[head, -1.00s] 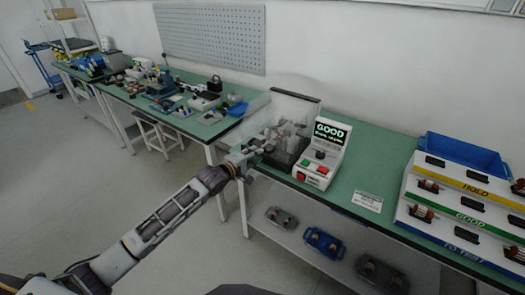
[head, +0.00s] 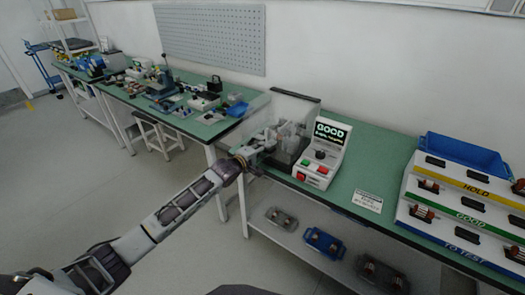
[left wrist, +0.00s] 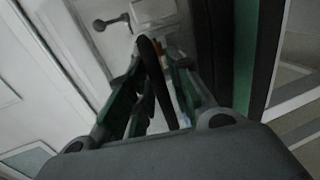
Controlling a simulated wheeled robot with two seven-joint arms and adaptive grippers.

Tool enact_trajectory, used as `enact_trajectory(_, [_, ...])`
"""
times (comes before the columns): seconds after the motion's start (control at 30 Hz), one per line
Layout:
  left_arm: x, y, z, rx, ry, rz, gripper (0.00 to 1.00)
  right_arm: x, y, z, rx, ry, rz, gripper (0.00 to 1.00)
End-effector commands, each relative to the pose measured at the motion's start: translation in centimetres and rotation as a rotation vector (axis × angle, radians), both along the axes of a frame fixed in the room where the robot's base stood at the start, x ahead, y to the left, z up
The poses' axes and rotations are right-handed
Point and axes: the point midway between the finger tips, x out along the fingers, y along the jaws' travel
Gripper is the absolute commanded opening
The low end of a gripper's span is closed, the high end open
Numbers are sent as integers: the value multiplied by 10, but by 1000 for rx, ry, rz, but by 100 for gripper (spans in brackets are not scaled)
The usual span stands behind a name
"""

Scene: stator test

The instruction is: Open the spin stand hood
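The spin stand hood (head: 291,105) is a see-through cover with a dark top edge, over metallic parts on the green bench. Its clear panels are faint, and I cannot tell how far it is raised. My left gripper (head: 266,143) is at the hood's front left side. In the left wrist view, the fingers (left wrist: 160,100) stand apart with a thin dark curved bar (left wrist: 153,72) between them. A light gap shows beside the bar, so they do not look closed on it. My right gripper is not in view.
A control box (head: 322,153) with a GOOD screen stands just right of the hood. A tiered rack (head: 460,205) and blue bin (head: 464,152) are at the right. The lower shelf (head: 298,238) holds several fixtures. Bench space behind the control box is clear.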

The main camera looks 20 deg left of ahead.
Motion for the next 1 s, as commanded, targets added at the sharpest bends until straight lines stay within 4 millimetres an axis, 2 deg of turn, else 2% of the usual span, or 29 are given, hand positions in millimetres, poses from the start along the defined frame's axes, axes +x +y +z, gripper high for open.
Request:
enact_trajectory(0.27, [0, 0, 0, 0, 0, 0, 21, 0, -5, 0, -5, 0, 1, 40])
enact_trajectory(0.43, [0, 0, 0, 0, -1, 0, 0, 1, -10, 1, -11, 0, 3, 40])
enact_trajectory(0.77, [0, 0, 0, 0, 0, 0, 0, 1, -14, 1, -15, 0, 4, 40])
enact_trajectory(1.0, [2, 1, 3, 3, 7, 1, 0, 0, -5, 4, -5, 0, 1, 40])
